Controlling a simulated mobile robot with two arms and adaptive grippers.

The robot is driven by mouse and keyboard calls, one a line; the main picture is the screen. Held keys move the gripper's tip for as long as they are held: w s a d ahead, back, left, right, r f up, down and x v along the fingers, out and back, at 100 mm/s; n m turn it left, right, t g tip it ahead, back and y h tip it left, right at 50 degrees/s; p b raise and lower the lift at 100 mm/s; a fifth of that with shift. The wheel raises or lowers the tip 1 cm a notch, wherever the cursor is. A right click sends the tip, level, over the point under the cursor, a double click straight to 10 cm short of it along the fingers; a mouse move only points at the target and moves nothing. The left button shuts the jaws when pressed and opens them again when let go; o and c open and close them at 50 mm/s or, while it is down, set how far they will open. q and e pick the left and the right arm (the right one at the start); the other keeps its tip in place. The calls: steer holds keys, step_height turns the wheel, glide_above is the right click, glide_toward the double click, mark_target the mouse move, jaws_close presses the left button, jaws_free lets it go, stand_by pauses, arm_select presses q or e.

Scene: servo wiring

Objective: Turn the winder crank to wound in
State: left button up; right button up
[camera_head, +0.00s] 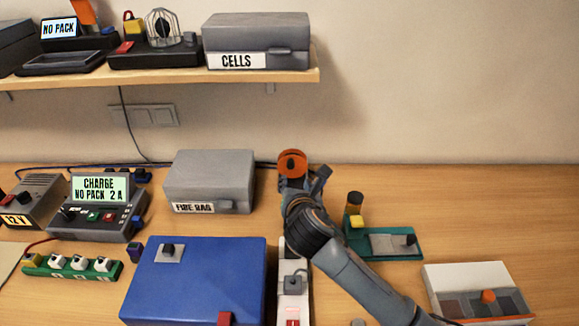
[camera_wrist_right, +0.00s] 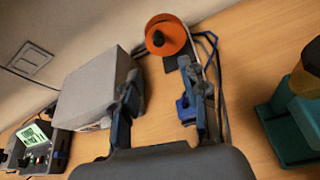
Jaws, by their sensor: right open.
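The winder (camera_head: 291,160) is an orange reel with a dark knob or hub at its middle, at the back of the table near the wall. In the right wrist view the winder (camera_wrist_right: 176,46) stands beyond the fingertips on a dark base, with blue cable beside it. My right gripper (camera_head: 303,182) is just in front of the winder in the head view and covers its lower part. In the wrist view the right gripper (camera_wrist_right: 160,85) is open, with nothing between its fingers. I cannot make out the crank's arm angle. My left gripper is not in view.
The grey fire bag box (camera_head: 210,175) stands left of the winder. A blue box (camera_head: 195,285) and a white power strip (camera_head: 303,262) lie in front. A green device (camera_head: 385,246) and a white tray (camera_head: 470,277) are at right. The table's back right is clear.

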mark_target(291, 166)
steer(key=x, duration=1.1)
steer(key=shift+w+r+p, duration=0.2)
steer(key=shift+p, duration=0.1)
steer(key=shift+w+a+f, duration=0.1)
steer(key=shift+w+f, duration=0.15)
steer(key=shift+w, duration=0.35)
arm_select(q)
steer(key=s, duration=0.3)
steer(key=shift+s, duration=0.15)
arm_select(e)
jaws_close()
